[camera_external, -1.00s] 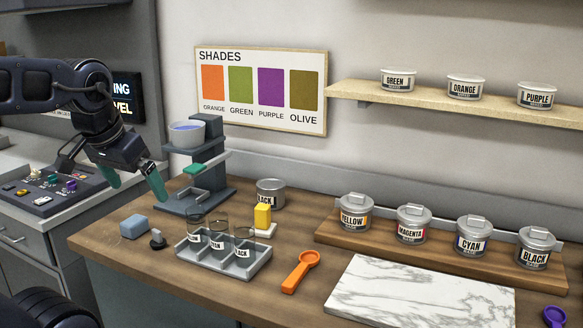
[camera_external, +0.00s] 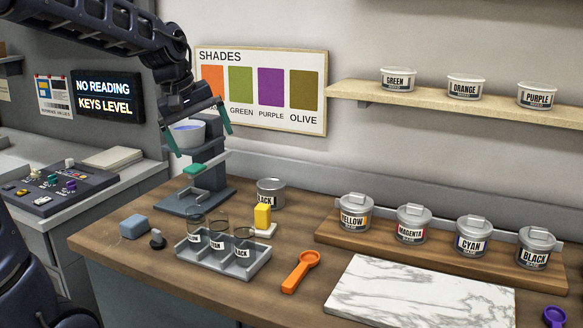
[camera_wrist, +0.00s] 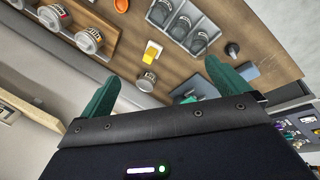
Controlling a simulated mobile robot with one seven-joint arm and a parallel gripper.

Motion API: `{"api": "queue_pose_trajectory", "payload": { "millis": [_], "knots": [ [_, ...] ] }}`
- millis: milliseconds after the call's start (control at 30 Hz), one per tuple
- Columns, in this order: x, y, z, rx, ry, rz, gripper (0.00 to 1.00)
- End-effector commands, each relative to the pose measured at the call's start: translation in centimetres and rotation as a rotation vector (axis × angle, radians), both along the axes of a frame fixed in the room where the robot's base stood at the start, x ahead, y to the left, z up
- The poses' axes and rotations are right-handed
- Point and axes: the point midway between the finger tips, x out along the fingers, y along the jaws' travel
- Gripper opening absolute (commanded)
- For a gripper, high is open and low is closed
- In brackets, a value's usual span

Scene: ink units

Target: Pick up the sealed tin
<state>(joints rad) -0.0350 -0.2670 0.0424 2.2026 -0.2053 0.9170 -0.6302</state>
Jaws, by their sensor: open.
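The sealed tin (camera_external: 270,186) is a closed grey metal can with a partly visible label ending in "LACK". It stands upright on the wooden bench, right of the grey dispenser machine, partly behind a yellow block. In the wrist view the tin (camera_wrist: 147,81) shows between my fingers, some distance off. My gripper (camera_external: 202,142) is open and empty, with green fingers apart. It is raised in front of the machine's white bowl, up and left of the tin. The fingers also show in the wrist view (camera_wrist: 162,72).
The dispenser machine (camera_external: 207,160) stands left of the tin. A yellow block (camera_external: 262,215) on a white base and a grey tray (camera_external: 225,262) of jars stand in front. Labelled lidded tins line a wooden riser (camera_external: 440,254) at right. An orange scoop (camera_external: 300,271) lies nearby.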

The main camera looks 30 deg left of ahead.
Motion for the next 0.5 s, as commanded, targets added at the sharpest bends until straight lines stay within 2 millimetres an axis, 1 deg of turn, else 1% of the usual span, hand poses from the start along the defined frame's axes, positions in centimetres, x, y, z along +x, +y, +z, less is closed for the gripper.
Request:
{"api": "queue_pose_trajectory", "payload": {
  "millis": [33, 267, 500],
  "knots": [
    [1.6, 0.2, -0.4, -0.022, 0.016, 0.045, 1.0],
    [8.3, 1.0, -1.9, -0.131, 0.078, 0.276, 1.0],
    [15.3, 2.0, -4.7, -0.235, 0.147, 0.518, 1.0]
  ]
}}
